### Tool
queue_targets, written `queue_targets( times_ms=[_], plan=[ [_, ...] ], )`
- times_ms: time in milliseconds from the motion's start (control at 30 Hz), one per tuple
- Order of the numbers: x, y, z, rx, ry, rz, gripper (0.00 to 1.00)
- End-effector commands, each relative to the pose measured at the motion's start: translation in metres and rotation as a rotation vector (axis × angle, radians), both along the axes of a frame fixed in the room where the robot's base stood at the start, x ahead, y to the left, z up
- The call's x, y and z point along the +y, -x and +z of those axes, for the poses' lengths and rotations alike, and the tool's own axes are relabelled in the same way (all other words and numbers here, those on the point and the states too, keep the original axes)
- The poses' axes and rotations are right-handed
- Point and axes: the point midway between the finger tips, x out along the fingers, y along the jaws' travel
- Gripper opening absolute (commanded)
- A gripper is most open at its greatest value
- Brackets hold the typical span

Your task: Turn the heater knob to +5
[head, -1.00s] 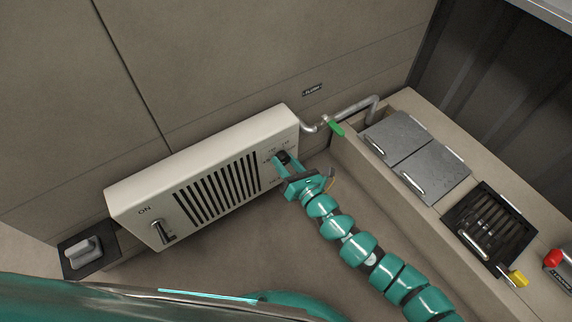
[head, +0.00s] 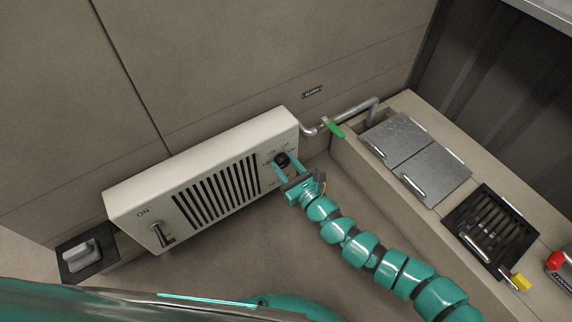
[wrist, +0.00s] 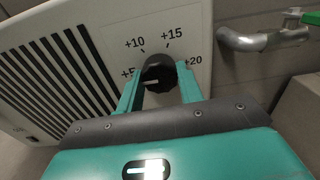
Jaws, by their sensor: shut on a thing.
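The heater (head: 215,180) is a long off-white box against the wall, with a dark vent grille. Its black ribbed knob (wrist: 158,70) sits at the right end of the front; in the head view it is a small dark knob (head: 282,158). Printed marks +5, +10, +15 and +20 ring it. A pale pointer line on the knob points left, roughly towards +5; the left finger is close to that label. My gripper (wrist: 160,80) is shut on the knob, one teal finger on each side. It also shows in the head view (head: 285,164).
An ON lever (head: 163,235) is at the heater's left end. A grey pipe with a green handle (head: 333,128) runs right of the heater. A counter with grey lids (head: 432,176) and a black grate (head: 490,228) stands right of my arm.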

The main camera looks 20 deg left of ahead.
Motion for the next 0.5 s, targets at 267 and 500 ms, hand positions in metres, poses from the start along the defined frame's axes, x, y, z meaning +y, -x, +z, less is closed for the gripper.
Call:
queue_targets(
  times_ms=[267,500],
  plan=[
    [0.0007,0.0011,-0.0005,0.0,0.003,0.004,0.46],
    [0.0002,0.0005,-0.0003,0.0,0.001,0.002,0.58]
  ],
)
